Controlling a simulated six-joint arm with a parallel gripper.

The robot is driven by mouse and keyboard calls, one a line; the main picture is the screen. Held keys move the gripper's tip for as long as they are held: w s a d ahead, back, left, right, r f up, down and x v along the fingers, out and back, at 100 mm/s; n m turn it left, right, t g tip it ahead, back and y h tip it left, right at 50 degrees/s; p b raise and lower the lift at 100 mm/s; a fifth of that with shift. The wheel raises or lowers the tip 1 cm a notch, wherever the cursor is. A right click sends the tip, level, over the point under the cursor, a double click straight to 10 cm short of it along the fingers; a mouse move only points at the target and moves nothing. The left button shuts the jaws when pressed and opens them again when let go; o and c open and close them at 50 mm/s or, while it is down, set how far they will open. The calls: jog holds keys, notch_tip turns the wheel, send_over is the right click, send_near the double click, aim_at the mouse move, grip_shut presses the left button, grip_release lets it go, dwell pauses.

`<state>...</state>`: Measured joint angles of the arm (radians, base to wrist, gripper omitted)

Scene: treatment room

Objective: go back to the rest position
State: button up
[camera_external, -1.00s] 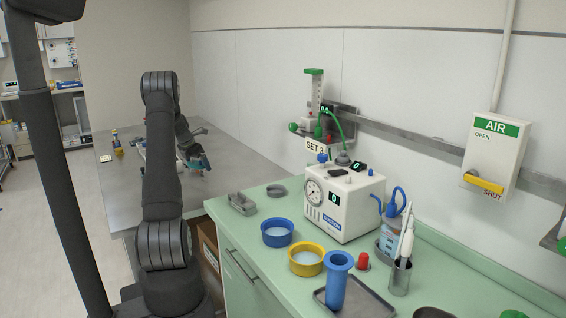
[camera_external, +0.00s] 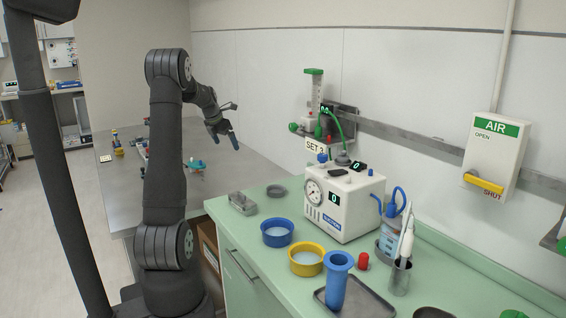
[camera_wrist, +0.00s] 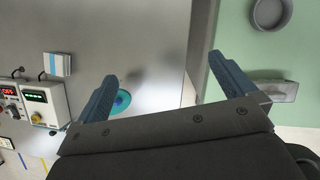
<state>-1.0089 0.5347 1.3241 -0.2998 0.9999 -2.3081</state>
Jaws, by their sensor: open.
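My gripper (camera_external: 223,135) is raised above the grey metal table (camera_external: 240,167), near its right side, with its fingers pointing down. In the wrist view my gripper (camera_wrist: 158,80) has its two blue fingers spread wide with nothing between them. A small teal object (camera_external: 195,164) lies on the grey table below and to the left of the gripper. It also shows in the wrist view as a blue-green round thing (camera_wrist: 121,100), partly behind the left finger.
The green counter (camera_external: 300,211) holds a metal block (camera_external: 242,204), a blue bowl (camera_external: 277,232), a yellow bowl (camera_external: 306,260), a blue cylinder (camera_external: 337,282) and a white machine (camera_external: 344,203). An upright dark pole (camera_external: 55,180) stands at left. The air above the table is free.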

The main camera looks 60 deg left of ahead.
jog(key=w+d+r+m+h, duration=0.1)
jog(key=w+d+r+m, duration=0.3)
jog(key=d, duration=0.4)
jog(key=w+d+r+m+h, duration=0.1)
jog(key=w+d+r+m, duration=0.1)
jog(key=w+d+r, duration=0.35)
jog(key=w+d+r+m+h, duration=0.1)
jog(key=w+d+r+m, duration=0.3)
jog(key=d, duration=0.6)
jog(key=w+d+r+m+g+h, duration=0.1)
jog(key=w+d+r+m, duration=0.1)
jog(key=d, duration=0.9)
jog(key=w+d+r+m+g+h, duration=0.1)
jog(key=d+m, duration=0.4)
jog(key=d, duration=0.6)
jog(key=shift+w+d+r+g, duration=0.15)
jog(key=shift+w+r+g, duration=0.2)
jog(key=shift+w, duration=0.3)
jog(key=s+a+f+n+t, duration=0.1)
jog(key=s+a+n, duration=0.1)
jog(key=a, duration=0.8)
jog(key=s+a+f+n+t+y, duration=0.1)
jog(key=s+a+n, duration=0.2)
jog(key=a, duration=0.8)
jog(key=shift+s+n+y, duration=0.3)
jog(key=shift+s+n, duration=0.05)
jog(key=shift+n, duration=0.85)
jog(key=shift+d, duration=0.1)
